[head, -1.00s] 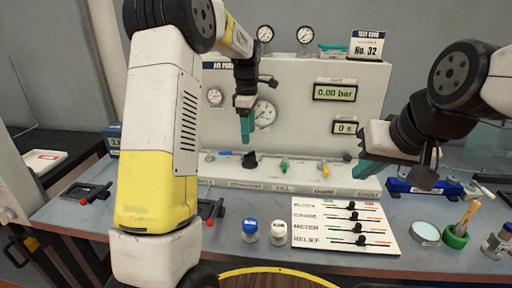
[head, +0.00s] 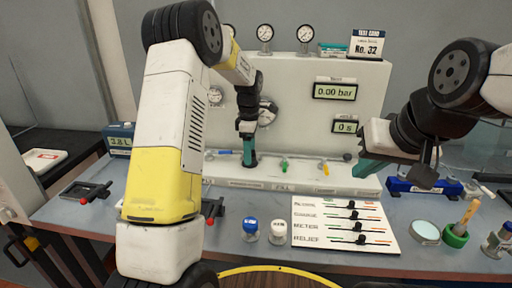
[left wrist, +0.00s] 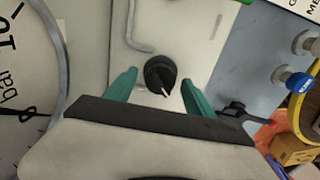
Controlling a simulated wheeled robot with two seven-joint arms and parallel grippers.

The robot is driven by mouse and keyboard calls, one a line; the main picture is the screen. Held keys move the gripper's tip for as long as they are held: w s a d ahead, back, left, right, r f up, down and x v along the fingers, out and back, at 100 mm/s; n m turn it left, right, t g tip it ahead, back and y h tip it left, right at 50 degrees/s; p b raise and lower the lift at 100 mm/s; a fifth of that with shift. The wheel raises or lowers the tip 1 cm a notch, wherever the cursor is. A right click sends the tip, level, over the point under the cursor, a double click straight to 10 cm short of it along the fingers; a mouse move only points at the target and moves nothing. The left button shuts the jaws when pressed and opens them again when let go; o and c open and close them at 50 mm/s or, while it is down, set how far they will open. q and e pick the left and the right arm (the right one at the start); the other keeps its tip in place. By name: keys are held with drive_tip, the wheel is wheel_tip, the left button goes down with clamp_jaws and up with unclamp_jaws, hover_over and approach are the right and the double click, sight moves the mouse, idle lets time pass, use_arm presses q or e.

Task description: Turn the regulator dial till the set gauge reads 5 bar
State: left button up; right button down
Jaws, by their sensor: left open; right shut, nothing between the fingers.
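The regulator dial (left wrist: 160,73) is a black knob with a white pointer mark. In the left wrist view it sits between the two teal fingers of my left gripper (left wrist: 158,90), with gaps on both sides. In the head view my left gripper (head: 248,145) points down at the dial, which it mostly hides. A large round gauge (head: 267,113) is on the panel behind, partly covered by my arm. A big dial face marked bar (left wrist: 22,110) shows cut off in the wrist view; its reading is unclear. My right gripper (head: 368,168) is shut and empty, right of the panel.
The panel also carries a 0.00 bar display (head: 335,91), a 0 s display (head: 346,126), a green valve (head: 284,164) and a yellow valve (head: 325,169).

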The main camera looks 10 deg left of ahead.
use_arm(q)
clamp_jaws()
